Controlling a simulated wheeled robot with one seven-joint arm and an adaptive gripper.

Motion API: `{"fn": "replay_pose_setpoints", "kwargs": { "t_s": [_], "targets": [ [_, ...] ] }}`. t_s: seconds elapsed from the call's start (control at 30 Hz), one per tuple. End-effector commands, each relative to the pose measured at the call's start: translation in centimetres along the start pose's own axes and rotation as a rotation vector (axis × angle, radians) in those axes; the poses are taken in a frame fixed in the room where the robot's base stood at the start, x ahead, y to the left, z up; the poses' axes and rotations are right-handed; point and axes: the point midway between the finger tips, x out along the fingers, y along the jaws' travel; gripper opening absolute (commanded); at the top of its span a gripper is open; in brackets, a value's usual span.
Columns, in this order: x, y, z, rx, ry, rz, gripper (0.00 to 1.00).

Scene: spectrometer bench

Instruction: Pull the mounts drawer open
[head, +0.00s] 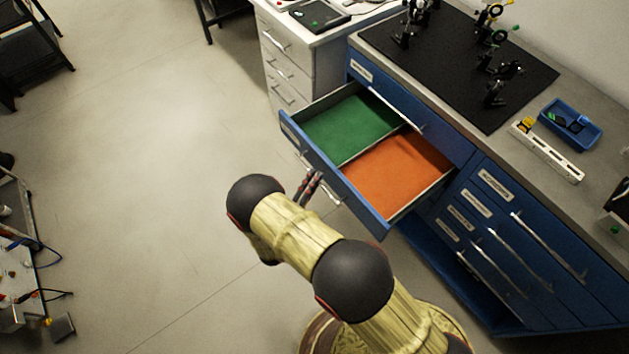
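One blue drawer (360,208) of the bench stands pulled well out, with a green-lined compartment (350,128) and an orange-lined compartment (396,173), both empty. A label is on its front, too small to read, so I cannot confirm that it is the mounts drawer. Its bar handle (332,197) shows in part on the outer face. My gripper (311,186) is at the drawer front beside the handle, mostly hidden behind my arm. I cannot tell whether its fingers are closed around the handle.
Other blue drawers (520,250) to the right are shut. The benchtop holds a black optical board (460,62), a blue tray (571,124) and a white rail (546,151). A white drawer cabinet (286,66) stands behind. The floor (150,150) to the left is clear.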

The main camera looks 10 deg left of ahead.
Motion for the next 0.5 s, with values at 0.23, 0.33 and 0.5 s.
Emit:
{"fn": "replay_pose_setpoints", "kwargs": {
  "t_s": [0.23,0.33,0.5],
  "targets": [
    [0.0,-0.01,-0.01,0.0,0.0,0.0,0.24],
    [-0.01,-0.01,-0.01,0.0,0.0,0.0,0.18],
    [-0.01,-0.01,-0.02,0.0,0.001,0.0,0.08]
  ]
}}
